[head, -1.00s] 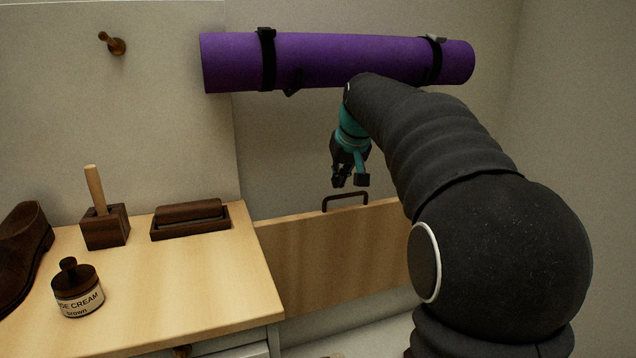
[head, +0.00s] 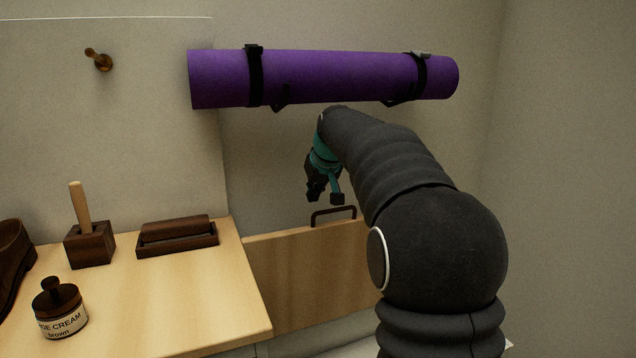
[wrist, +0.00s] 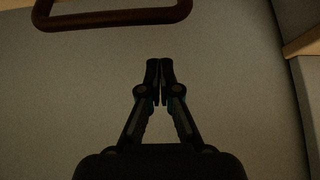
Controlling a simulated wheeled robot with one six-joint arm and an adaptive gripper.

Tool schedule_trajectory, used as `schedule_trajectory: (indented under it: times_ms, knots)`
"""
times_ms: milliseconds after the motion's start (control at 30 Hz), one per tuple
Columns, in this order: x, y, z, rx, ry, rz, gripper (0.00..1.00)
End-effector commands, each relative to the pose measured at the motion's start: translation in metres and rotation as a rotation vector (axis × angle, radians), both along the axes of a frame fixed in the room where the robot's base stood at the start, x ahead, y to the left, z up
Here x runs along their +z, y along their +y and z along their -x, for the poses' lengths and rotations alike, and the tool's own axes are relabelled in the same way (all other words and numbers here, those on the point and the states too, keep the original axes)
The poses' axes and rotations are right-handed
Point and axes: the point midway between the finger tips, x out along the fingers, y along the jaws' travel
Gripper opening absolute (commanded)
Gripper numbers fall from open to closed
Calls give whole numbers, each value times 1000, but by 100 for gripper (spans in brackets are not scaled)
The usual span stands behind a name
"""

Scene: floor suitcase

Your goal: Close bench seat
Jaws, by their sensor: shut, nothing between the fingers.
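The bench seat (head: 300,280) is a light wooden panel standing raised on edge near the wall, right of the wooden counter. A dark brown handle (head: 334,213) sits on its top edge; the handle also shows at the top of the wrist view (wrist: 110,20). My gripper (head: 325,200) is above the panel, close to the handle and a little to its left in the head view, apart from it. In the wrist view my gripper (wrist: 160,66) has its fingertips together with nothing between them. My arm hides the right part of the panel.
A purple rolled mat (head: 330,76) hangs on the wall above my gripper. On the counter (head: 190,300) are a brush in a tray (head: 178,236), a wooden block with a handle (head: 90,243), a shoe cream jar (head: 61,310) and a brown shoe (head: 12,262). A peg (head: 99,60) is on the wall.

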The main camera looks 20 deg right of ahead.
Motion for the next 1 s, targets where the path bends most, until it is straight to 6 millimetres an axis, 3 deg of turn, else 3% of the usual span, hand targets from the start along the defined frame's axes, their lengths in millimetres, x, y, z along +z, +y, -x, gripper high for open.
schedule_trajectory:
  times_ms: [333, 1000]
  knots:
    - [-8, -3, 35, -1, -2, 1, 0]
    - [-13, -8, 45, -6, -27, -2, 0]
